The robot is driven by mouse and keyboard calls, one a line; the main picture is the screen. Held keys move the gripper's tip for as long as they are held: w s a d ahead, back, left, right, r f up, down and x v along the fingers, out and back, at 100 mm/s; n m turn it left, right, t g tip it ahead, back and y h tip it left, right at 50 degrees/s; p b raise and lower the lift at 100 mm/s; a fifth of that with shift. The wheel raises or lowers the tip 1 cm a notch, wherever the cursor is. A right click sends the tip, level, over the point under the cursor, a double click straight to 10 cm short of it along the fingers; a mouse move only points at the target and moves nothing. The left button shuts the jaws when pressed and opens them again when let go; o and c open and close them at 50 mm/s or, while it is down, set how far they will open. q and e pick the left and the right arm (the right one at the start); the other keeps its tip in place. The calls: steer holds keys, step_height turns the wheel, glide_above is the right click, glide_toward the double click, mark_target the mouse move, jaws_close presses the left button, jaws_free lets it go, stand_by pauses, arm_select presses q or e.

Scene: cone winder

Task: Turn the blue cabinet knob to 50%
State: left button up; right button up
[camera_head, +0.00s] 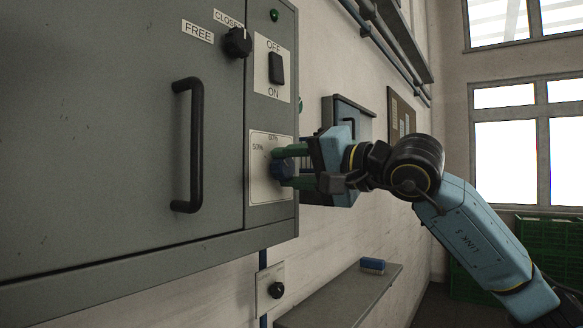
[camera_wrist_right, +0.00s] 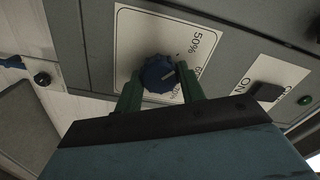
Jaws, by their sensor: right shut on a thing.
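The blue knob (camera_head: 281,168) sits on a white scale plate (camera_head: 263,190) on the cabinet's right panel, low down. The plate carries percent marks, with 50% at its left and another mark above, partly hidden. My right gripper (camera_head: 286,167) reaches in from the right with green fingers around the knob, shut on it. In the right wrist view the blue knob (camera_wrist_right: 158,74) lies between the two green fingertips (camera_wrist_right: 160,90), with a pale pointer line on its face. The 50% mark is readable beside it; other marks are partly covered. My left gripper is not in view.
The grey cabinet (camera_head: 110,150) has a black door handle (camera_head: 189,145), a FREE/CLOSED knob (camera_head: 237,42) and an OFF/ON switch (camera_head: 276,68) above the plate. Below are a wall knob (camera_head: 276,290) and a shelf (camera_head: 345,292) with a blue block (camera_head: 373,265).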

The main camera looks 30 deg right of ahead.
steer(key=o, duration=1)
steer(key=b+v, duration=0.4)
steer(key=v, duration=0.9)
steer(key=shift+s+d+f+b, duration=0.1)
steer(key=shift+s+b, duration=0.15)
steer(key=shift+b, duration=0.1)
